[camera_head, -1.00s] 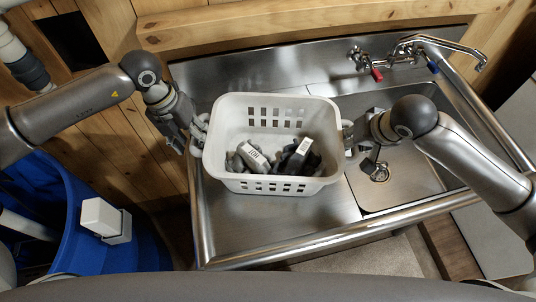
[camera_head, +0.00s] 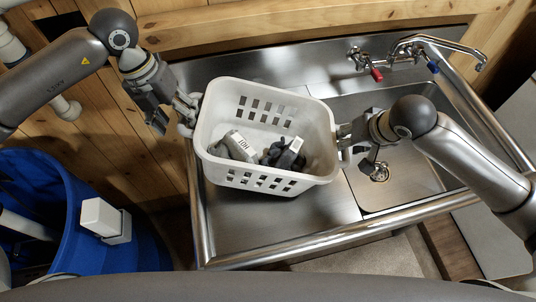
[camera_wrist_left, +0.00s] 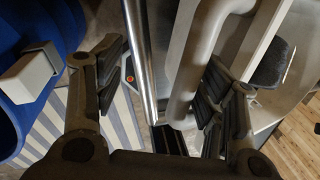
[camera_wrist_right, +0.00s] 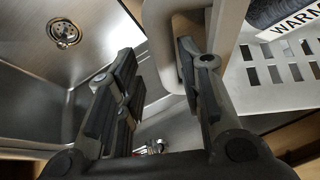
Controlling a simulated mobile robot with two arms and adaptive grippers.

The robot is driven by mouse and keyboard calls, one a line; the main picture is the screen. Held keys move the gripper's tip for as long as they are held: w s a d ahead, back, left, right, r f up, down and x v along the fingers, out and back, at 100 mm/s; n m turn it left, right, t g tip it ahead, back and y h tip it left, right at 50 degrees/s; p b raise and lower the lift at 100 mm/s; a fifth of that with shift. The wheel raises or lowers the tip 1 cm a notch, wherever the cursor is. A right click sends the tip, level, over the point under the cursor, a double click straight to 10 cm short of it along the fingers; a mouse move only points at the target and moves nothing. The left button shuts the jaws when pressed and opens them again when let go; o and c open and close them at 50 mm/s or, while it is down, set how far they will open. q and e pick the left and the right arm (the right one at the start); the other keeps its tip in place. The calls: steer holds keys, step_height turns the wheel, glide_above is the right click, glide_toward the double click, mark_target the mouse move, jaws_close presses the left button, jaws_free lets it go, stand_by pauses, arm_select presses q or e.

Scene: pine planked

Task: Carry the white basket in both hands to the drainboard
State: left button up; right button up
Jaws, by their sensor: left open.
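The white basket (camera_head: 262,180) is over the left, flat part of the steel sink unit, turned so its left end lies further back. My left gripper (camera_head: 187,112) is at its left end, open, with the white handle (camera_wrist_left: 190,80) between its fingers and nearer the right finger. My right gripper (camera_head: 343,142) is at the right end. In the right wrist view its fingers (camera_wrist_right: 160,90) stand apart around the right handle (camera_wrist_right: 165,45), with a gap at the left finger. The drainboard (camera_head: 240,225) is the bare steel around the basket. The basket's underside is hidden.
Dark and grey items with white labels (camera_head: 240,145) lie in the basket. The sink basin (camera_head: 400,185) with its drain is to the right, the tap (camera_head: 430,48) behind. A blue bin (camera_head: 60,200) with a white block stands front left. Wooden planks (camera_head: 115,130) border the left.

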steer(key=shift+o, duration=0.4)
steer(key=o, duration=0.6)
steer(key=shift+a, duration=0.1)
steer(key=shift+r, duration=0.1)
steer(key=v, duration=0.7)
steer(key=shift+d+r, duration=0.25)
steer(key=shift+r, duration=0.1)
steer(key=shift+s, duration=0.2)
